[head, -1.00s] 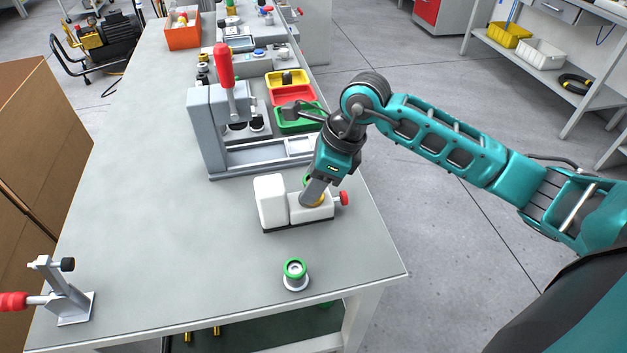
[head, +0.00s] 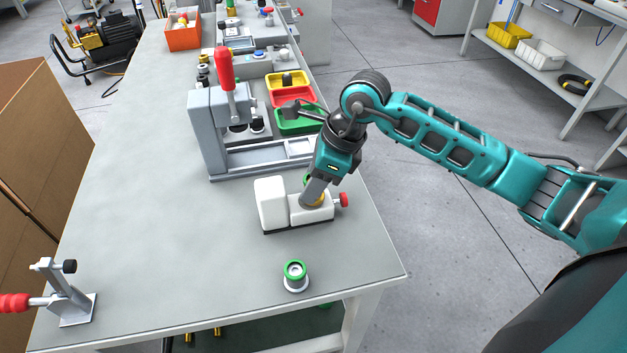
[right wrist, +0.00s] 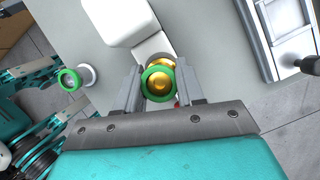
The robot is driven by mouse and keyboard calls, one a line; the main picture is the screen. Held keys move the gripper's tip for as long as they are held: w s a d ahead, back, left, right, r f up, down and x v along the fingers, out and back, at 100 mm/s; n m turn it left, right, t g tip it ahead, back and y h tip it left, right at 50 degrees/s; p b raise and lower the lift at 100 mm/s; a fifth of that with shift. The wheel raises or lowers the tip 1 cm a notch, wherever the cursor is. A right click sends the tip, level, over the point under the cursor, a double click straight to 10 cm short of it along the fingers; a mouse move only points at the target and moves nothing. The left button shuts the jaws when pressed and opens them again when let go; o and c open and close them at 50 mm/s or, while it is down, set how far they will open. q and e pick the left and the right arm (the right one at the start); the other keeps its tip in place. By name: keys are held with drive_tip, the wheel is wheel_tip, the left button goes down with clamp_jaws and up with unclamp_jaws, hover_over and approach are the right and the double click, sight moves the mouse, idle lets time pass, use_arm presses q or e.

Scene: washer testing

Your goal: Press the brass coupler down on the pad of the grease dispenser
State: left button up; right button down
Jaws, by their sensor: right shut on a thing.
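The grease dispenser (head: 272,207) is a white block with a low base and a red knob, near the table's right edge. My right gripper (head: 314,195) is over the low base and covers most of the pad. In the right wrist view its fingers (right wrist: 158,88) are shut on the brass coupler (right wrist: 162,83), which has a green ring around its brass centre. Beyond the coupler a gold-coloured round part (right wrist: 160,64) shows on the dispenser. I cannot tell whether the coupler touches the pad. My left gripper is not in view.
A green-ringed part on a silver base (head: 295,275) stands in front of the dispenser. A grey press with a red handle (head: 225,70) and yellow, red and green trays (head: 292,95) stand behind. A red-handled clamp (head: 70,300) is at front left. The table's left middle is clear.

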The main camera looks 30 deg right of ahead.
sight(304, 178)
drive_tip(key=shift+r+p, duration=1.25)
drive_tip(key=shift+r, duration=0.95)
drive_tip(key=shift+a, duration=0.1)
